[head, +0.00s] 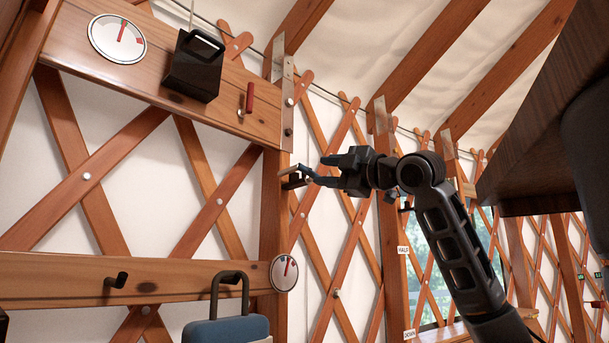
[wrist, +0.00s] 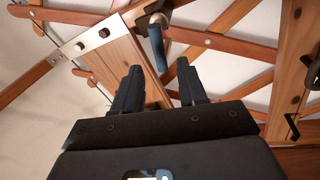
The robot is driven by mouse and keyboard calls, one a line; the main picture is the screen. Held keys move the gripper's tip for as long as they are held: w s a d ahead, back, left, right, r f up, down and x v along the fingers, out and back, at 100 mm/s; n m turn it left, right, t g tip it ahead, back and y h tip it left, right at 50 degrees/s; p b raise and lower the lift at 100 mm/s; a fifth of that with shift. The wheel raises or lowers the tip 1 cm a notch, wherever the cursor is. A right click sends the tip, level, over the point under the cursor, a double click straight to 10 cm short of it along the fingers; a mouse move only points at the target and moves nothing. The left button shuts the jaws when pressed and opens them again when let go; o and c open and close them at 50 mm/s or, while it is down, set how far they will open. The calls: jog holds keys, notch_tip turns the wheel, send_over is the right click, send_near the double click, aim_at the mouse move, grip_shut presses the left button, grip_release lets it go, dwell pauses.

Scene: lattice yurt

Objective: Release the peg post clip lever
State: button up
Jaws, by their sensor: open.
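In the wrist view a clip lever with a blue handle (wrist: 158,48) hangs from a metal fitting (wrist: 152,14) beside a wooden post (wrist: 124,50). My gripper (wrist: 160,76) is open. The handle's lower end points into the gap between its two dark fingertips; I cannot tell whether they touch it. In the head view my gripper (head: 316,170) reaches left toward a small dark clip (head: 292,181) on the wooden post (head: 273,215). The blue handle is not clear there, partly hidden by the fingers.
A board at upper left carries a round gauge (head: 112,37), a dark box (head: 194,65) and a red-handled lever (head: 249,98). A lower rail holds a black hook (head: 117,280) and a second gauge (head: 284,272). A dark wooden slab (head: 535,115) juts in at right.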

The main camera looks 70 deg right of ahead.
aim_at(309, 171)
jog(key=p+x, duration=0.1)
jog(key=x, duration=0.5)
jog(key=shift+w+d+p, duration=0.1)
jog(key=shift+w+p, duration=0.25)
grip_shut()
